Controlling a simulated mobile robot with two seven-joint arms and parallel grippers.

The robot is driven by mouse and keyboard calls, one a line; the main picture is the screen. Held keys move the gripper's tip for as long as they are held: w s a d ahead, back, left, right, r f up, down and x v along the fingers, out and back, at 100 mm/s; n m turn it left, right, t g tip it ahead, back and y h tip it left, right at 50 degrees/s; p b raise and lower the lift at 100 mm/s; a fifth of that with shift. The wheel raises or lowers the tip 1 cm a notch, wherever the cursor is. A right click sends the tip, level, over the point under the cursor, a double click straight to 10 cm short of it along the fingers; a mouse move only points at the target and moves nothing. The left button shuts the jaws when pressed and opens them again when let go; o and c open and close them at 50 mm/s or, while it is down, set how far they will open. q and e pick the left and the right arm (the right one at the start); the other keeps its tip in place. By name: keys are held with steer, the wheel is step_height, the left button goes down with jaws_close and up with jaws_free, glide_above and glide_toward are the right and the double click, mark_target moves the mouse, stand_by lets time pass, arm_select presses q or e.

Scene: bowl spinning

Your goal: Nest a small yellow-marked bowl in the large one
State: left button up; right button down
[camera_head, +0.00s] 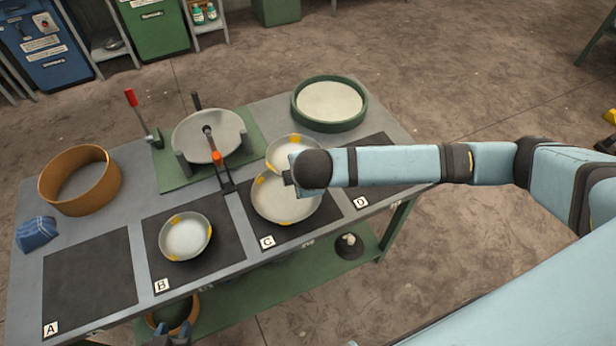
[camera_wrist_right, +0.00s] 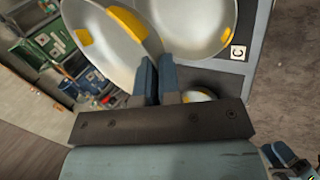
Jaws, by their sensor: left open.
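A small yellow-marked bowl (camera_head: 293,150) is held tilted by its rim above the back of the large yellow-marked bowl (camera_head: 285,205) on mat C. My right gripper (camera_head: 289,177) is shut on that rim; its wrist hides most of the fingers in the head view. In the right wrist view the rim of the small bowl (camera_wrist_right: 110,55) passes between the fingers (camera_wrist_right: 157,75), with the large bowl (camera_wrist_right: 195,25) beside it. Another yellow-marked bowl (camera_head: 186,238) sits upright on mat B. My left gripper (camera_head: 172,338) shows only its open fingertips at the bottom edge.
A clamp stand with a grey dish (camera_head: 208,136) is behind the mats, with a red-handled lever (camera_head: 142,120) beside it. An orange ring (camera_head: 80,182) and blue cloth (camera_head: 36,234) lie left. A green-rimmed round tray (camera_head: 330,103) stands back right. Mat A (camera_head: 90,280) is clear.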

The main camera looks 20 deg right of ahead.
steer(key=f+n+y, duration=0.1)
steer(key=n, duration=0.1)
steer(key=w+f+n+y, duration=0.1)
steer(key=n, duration=0.1)
steer(key=d+f+n+y, duration=0.1)
steer(key=n, duration=0.2)
steer(key=shift+w+f+g+y, duration=0.3)
steer(key=shift+g+y, duration=0.1)
steer(key=f+n+b, duration=0.1)
steer(key=f, duration=0.1)
steer(key=d+f+n+y+b, duration=0.1)
steer(key=f+b, duration=0.1)
steer(key=f+g+b, duration=0.1)
steer(key=f+b, duration=0.1)
steer(key=shift+w+d+f+n, duration=0.2)
steer(key=shift+w+f+n, duration=0.1)
steer(key=shift+n, duration=0.1)
steer(key=shift+f+b, duration=0.6)
steer(key=shift+f, duration=0.55)
steer(key=shift+r+p, duration=0.1)
steer(key=shift+p, duration=0.2)
steer(key=c, duration=1.2)
jaws_free()
steer(key=shift+c, duration=0.2)
